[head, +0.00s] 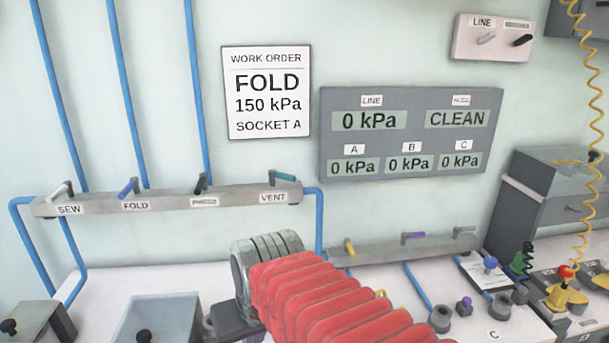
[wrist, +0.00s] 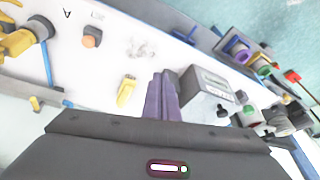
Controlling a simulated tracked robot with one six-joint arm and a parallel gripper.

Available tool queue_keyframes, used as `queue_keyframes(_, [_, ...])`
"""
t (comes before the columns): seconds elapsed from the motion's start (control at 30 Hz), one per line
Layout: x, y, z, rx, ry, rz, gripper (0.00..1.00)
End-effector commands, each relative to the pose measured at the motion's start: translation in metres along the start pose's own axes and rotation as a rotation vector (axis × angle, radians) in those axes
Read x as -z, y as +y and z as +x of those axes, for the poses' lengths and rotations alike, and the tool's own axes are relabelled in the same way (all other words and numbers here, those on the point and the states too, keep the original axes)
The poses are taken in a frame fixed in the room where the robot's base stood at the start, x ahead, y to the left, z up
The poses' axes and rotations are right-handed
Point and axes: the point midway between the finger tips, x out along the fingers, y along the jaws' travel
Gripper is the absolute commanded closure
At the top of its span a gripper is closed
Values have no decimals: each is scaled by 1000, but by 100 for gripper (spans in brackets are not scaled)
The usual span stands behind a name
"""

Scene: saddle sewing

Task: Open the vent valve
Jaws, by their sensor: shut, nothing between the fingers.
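The vent valve's teal lever (head: 284,177) is at the right end of the grey wall manifold (head: 232,194), above the VENT label (head: 273,198). The lever points right, nearly along the manifold. My gripper (wrist: 162,97) shows in the wrist view as two purple fingers pressed together, with nothing between them. Its fingers are over the white worktop. In the head view my red-sleeved arm is below the VENT end, and the fingers are hidden. I cannot pick out the vent lever in the wrist view.
Other manifold levers are SEW (head: 62,189), FOLD (head: 128,187) and a black one (head: 201,183). The gauge panel (head: 411,133) reads LINE 0 kPa and CLEAN. A lower rail (head: 404,247) has several levers. A yellow piece (wrist: 126,91) and a grey box (wrist: 205,92) lie near my fingers.

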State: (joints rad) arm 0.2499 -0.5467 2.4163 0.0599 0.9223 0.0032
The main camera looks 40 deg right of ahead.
Motion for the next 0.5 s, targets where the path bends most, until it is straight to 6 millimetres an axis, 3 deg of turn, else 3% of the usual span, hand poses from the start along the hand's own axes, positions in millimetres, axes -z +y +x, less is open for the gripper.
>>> queue_keyframes(0.5, [71, 90, 35, 119, -159, 466, 100])
